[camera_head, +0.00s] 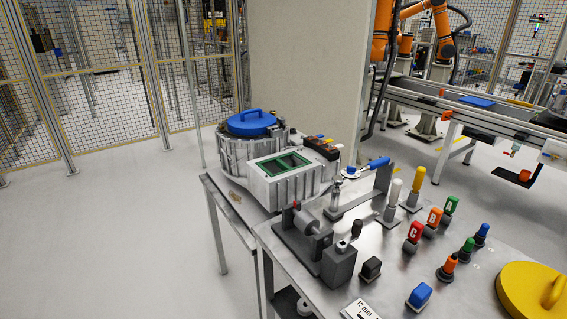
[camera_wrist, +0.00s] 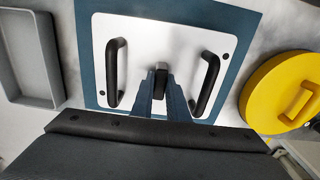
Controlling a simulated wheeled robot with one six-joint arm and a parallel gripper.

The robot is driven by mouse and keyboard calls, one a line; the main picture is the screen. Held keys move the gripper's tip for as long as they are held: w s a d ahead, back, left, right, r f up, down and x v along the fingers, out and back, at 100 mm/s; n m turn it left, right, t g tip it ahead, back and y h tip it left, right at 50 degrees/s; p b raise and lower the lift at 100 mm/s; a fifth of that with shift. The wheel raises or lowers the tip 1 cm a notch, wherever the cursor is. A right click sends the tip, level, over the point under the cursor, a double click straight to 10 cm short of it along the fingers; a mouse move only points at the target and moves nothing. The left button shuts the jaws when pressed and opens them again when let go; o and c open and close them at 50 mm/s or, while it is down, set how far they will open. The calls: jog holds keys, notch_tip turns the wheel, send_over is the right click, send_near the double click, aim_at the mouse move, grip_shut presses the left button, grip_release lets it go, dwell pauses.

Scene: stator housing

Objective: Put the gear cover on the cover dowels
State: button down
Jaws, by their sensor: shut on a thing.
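A white rectangular plate (camera_wrist: 139,40) with two black bar handles and corner holes fills the middle of the wrist view. It looks like the gear cover, though no label confirms this. My gripper (camera_wrist: 161,80) is shut on a small dark block at the middle of the plate, apparently its central grip. The plate shows over a blue mat (camera_wrist: 236,30); I cannot tell whether it touches it. The stator housing (camera_head: 237,160) stands on the table in the head view, with a blue round cover (camera_head: 250,122) on top and a green-edged rectangular opening (camera_head: 279,164). I cannot make out the dowels.
A yellow round lid (camera_wrist: 272,95) lies right of the plate, also in the head view (camera_head: 526,287). A grey tray (camera_wrist: 22,85) lies left. A dark fixture (camera_head: 312,243) stands before the housing; several coloured pegs and lettered blocks (camera_head: 434,217) stand on the table.

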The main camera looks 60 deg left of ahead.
jog(key=shift+r+p, duration=0.7)
jog(key=shift+r, duration=0.7)
